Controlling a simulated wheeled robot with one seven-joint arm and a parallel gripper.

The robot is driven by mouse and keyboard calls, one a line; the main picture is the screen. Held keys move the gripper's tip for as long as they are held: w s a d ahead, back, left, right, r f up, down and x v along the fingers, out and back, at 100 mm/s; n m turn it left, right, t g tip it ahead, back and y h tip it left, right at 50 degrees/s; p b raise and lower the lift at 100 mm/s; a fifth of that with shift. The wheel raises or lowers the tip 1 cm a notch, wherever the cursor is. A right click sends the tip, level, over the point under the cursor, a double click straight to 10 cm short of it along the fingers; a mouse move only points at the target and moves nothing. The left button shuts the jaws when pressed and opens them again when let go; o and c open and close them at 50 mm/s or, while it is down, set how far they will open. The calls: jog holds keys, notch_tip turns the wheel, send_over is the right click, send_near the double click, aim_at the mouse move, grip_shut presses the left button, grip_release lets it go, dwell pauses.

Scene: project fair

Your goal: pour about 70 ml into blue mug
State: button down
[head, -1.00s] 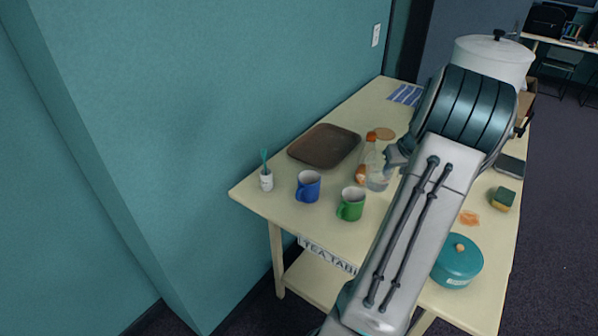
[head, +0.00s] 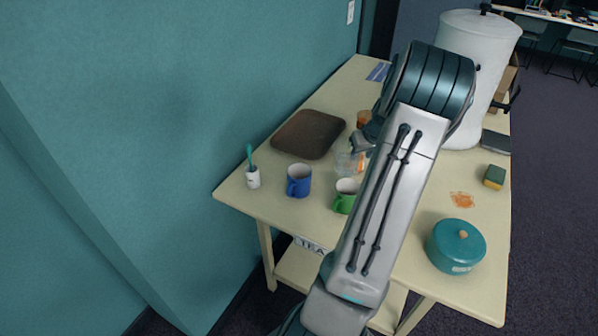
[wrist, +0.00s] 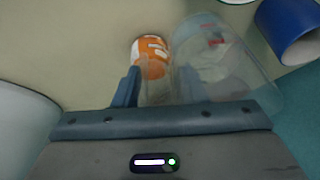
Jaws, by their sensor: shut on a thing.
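The blue mug (head: 298,181) stands upright on the table, with its handle to the left. It also shows at the upper right edge of the wrist view (wrist: 289,28). My gripper (head: 362,143) is partly hidden by my arm in the head view.
An orange-labelled object (wrist: 151,52) is close beside the container. The green mug (head: 343,198) stands right of the blue mug. A brown tray (head: 308,134) lies behind, a white cup with a teal item (head: 253,178) at left. A teal pot (head: 456,246) and sponge (head: 494,176) are at right.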

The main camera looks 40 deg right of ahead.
notch_tip(320, 180, down, 2)
jog(key=shift+f, duration=0.1)
